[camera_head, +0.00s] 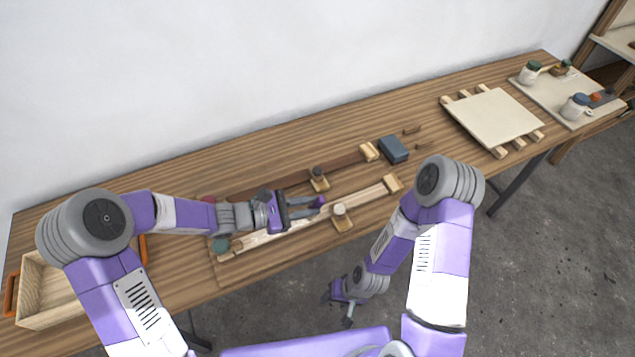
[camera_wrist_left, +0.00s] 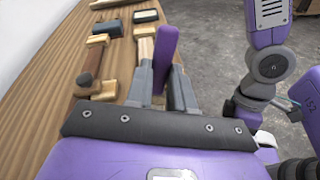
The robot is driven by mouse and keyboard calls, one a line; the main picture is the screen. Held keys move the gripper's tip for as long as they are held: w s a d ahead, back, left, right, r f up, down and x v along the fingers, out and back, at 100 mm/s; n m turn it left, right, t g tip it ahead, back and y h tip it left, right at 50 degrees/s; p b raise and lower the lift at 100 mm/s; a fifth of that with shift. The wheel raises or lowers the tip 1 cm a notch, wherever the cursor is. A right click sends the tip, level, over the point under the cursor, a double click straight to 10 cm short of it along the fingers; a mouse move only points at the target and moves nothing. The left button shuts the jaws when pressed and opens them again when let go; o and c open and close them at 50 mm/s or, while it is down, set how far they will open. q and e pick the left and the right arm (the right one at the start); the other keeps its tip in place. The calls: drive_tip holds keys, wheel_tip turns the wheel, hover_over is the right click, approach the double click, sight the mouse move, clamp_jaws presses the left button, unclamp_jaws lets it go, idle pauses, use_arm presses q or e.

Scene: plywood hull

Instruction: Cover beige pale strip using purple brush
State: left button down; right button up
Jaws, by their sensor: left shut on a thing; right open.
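The beige pale strip (camera_head: 365,199) lies lengthwise near the table's front edge, raised on small wooden blocks. My left gripper (camera_head: 306,207) is above its middle-left part, which the gripper partly hides. That gripper is shut on the purple brush (camera_head: 317,201), whose purple part stands up between the fingers in the left wrist view (camera_wrist_left: 165,52). The brush's bristles are hidden, so I cannot tell whether they touch the strip. The far part of the strip also shows in the left wrist view (camera_wrist_left: 145,47). My right gripper (camera_head: 339,308) is open and empty, off the table's front edge, above the floor.
A dark brown strip (camera_head: 345,161) runs parallel behind. Knobbed blocks (camera_head: 341,217) stand by both strips. A dark blue block (camera_head: 393,149), a pale board on slats (camera_head: 492,117) and a tray with mugs (camera_head: 553,95) are to the right. A wooden box (camera_head: 45,318) is left.

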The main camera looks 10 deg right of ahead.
sight(318, 197)
use_arm(q)
drive_tip(key=shift+b+x, duration=0.45)
drive_tip(key=shift+x, duration=0.8)
drive_tip(key=shift+w+d+r, duration=0.25)
drive_tip(key=shift+r, duration=0.05)
wheel_tip(318, 197, up, 4)
drive_tip(key=shift+s+f+p, duration=0.1)
drive_tip(key=shift+f+p, duration=0.15)
drive_tip(key=shift+p, duration=0.85)
drive_tip(key=shift+r+p, duration=1.7)
drive_tip(key=shift+r, duration=0.6)
use_arm(e)
drive_tip(key=r, duration=0.4)
drive_tip(key=shift+w+a+r, duration=0.2)
drive_tip(key=shift+w, duration=0.15)
use_arm(q)
drive_tip(key=shift+f, duration=0.2)
use_arm(e)
drive_tip(key=shift+f, duration=0.1)
use_arm(q)
drive_tip(key=shift+n+h, duration=0.5)
drive_tip(key=shift+n, duration=0.1)
drive_tip(key=f+b, duration=0.1)
drive_tip(key=f, duration=0.1)
drive_tip(key=f+b, duration=0.2)
drive_tip(key=w+a+f+b, duration=0.1)
drive_tip(key=f+b, duration=0.1)
drive_tip(key=shift+f, duration=0.35)
use_arm(e)
wheel_tip(318, 197, down, 5)
